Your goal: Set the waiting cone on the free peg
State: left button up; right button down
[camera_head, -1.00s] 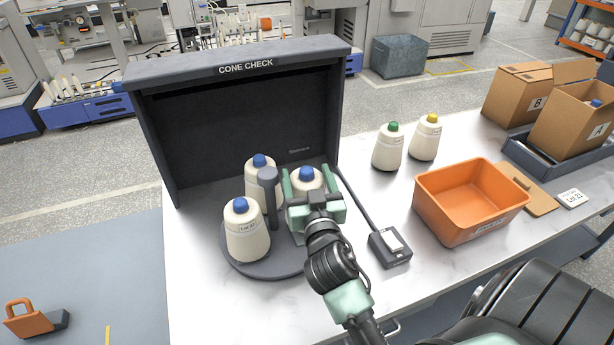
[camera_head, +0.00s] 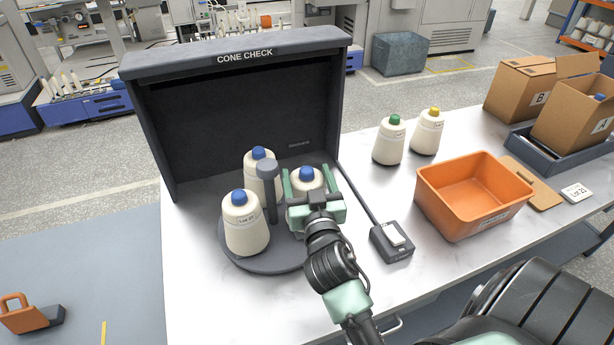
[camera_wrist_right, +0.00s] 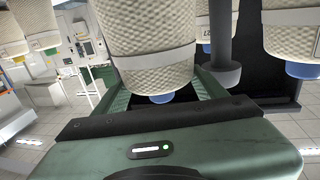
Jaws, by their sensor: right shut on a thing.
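My right gripper (camera_head: 306,188) is shut on a cream cone with a blue tip (camera_head: 307,174) at the right side of the round dark turntable (camera_head: 262,263). The held cone also fills the middle of the right wrist view (camera_wrist_right: 150,45), between the fingers. Whether its base touches the turntable is hidden. Two more blue-tipped cones stand on the turntable, one at the front left (camera_head: 245,228) and one at the back (camera_head: 258,168). A grey post (camera_head: 268,190) rises between the cones. I cannot see a bare peg. My left gripper is not in view.
A dark booth marked CONE CHECK (camera_head: 240,57) encloses the turntable's back. A green-tipped cone (camera_head: 389,147) and a yellow-tipped cone (camera_head: 426,135) stand on the table. A small dark box (camera_head: 391,243), an orange bin (camera_head: 446,217) and cartons (camera_head: 520,90) are to the right.

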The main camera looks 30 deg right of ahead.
jog(key=shift+f+b, duration=0.85)
dwell(0.5)
jog(key=shift+c, duration=0.3)
grip_release()
jog(key=shift+f, duration=0.15)
